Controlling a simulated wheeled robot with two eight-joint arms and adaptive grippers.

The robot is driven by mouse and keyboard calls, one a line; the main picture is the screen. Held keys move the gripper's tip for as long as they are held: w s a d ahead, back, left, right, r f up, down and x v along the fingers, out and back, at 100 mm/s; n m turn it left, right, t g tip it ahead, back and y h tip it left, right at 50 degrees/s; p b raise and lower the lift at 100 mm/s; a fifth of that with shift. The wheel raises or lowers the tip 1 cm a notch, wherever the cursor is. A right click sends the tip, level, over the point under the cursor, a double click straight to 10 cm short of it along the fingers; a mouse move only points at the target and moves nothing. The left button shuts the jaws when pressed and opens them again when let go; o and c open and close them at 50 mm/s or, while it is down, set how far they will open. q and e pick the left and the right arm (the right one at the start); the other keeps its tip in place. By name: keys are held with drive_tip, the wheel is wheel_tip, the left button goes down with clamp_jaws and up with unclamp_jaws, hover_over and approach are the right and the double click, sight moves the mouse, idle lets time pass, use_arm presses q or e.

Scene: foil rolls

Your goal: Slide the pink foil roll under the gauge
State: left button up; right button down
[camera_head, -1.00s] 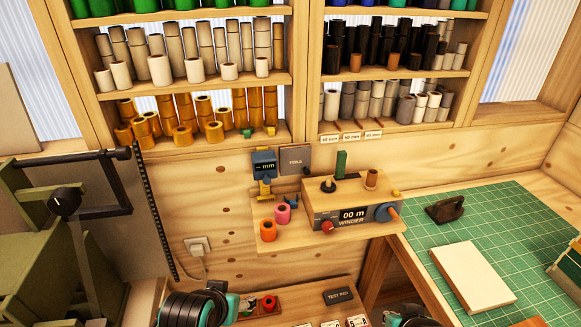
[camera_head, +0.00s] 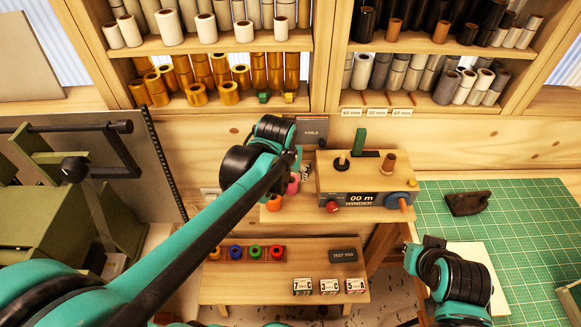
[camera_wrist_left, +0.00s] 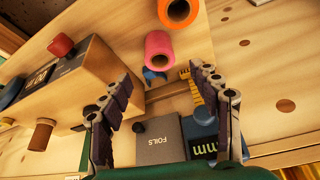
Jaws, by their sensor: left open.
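The pink foil roll (camera_wrist_left: 158,48) stands on the wooden shelf, its open core facing the left wrist camera. In the head view only part of the pink roll (camera_head: 292,186) shows beside my left gripper. The gauge (camera_wrist_left: 203,124), dark blue with "mm" on its display and a yellow caliper part (camera_wrist_left: 196,92), is on the right in the wrist view; my arm hides it in the head view. My left gripper (camera_wrist_left: 163,74) is open and empty, with the pink roll beyond its fingertips. My right gripper (camera_head: 432,244) is over the green mat's near left; its fingers are unclear.
An orange roll (camera_head: 273,203) stands close to the pink one. The winder (camera_head: 362,185) fills the shelf's right side. The FOILS plate (camera_wrist_left: 160,140) is beside the gauge. A lower bench holds several small coloured rolls (camera_head: 235,252) and number blocks (camera_head: 329,286).

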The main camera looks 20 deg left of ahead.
sight(291, 180)
use_arm(q)
drive_tip(key=shift+f, duration=0.1)
drive_tip(key=b+x, duration=0.2)
drive_tip(key=x, duration=0.5)
drive_tip(key=shift+w+f, duration=0.2)
drive_tip(key=shift+f, duration=0.1)
drive_tip(key=c, duration=1.3)
